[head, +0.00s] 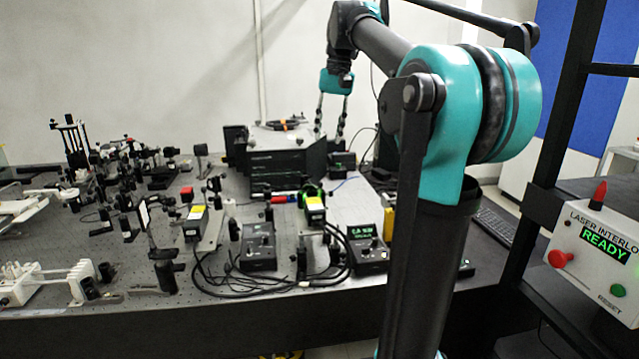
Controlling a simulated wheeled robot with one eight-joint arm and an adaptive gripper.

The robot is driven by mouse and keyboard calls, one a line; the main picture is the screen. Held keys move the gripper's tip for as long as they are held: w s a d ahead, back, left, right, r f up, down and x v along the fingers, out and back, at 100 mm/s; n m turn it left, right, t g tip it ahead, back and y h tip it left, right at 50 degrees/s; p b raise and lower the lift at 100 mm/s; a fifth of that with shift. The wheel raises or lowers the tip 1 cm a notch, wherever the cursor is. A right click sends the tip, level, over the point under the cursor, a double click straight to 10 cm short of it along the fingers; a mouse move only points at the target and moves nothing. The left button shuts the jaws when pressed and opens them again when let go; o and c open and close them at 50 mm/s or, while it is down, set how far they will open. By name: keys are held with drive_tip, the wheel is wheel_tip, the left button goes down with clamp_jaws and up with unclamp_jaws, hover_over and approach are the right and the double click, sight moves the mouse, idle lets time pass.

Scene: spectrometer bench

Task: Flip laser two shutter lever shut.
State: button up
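Two small laser units with yellow labels stand on the optical bench (130,315). The left laser (196,222) has a small red part (187,194) on it. The right laser (314,210) has a green part (311,190) at its top. I cannot read which one is laser two, and the shutter levers are too small to make out. My gripper (329,130) points down, its two fingers apart and nothing visible between them. In the picture it is above and behind the right laser, near the right end of a black box.
The large black box (275,160) stands behind the lasers. Two controllers, left (258,250) and right (368,252), and looped black cables (215,285) lie in front. Optics crowd the left. An interlock box (598,245) reading READY is at right.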

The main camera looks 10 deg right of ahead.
sight(320, 183)
drive_tip(key=f, duration=0.5)
drive_tip(key=a+f, duration=0.1)
drive_tip(key=f, duration=0.4)
drive_tip(key=a+f, duration=0.1)
drive_tip(key=f, duration=0.4)
drive_tip(key=shift+w, duration=0.2)
drive_tip(key=shift+c, duration=0.4)
clamp_jaws()
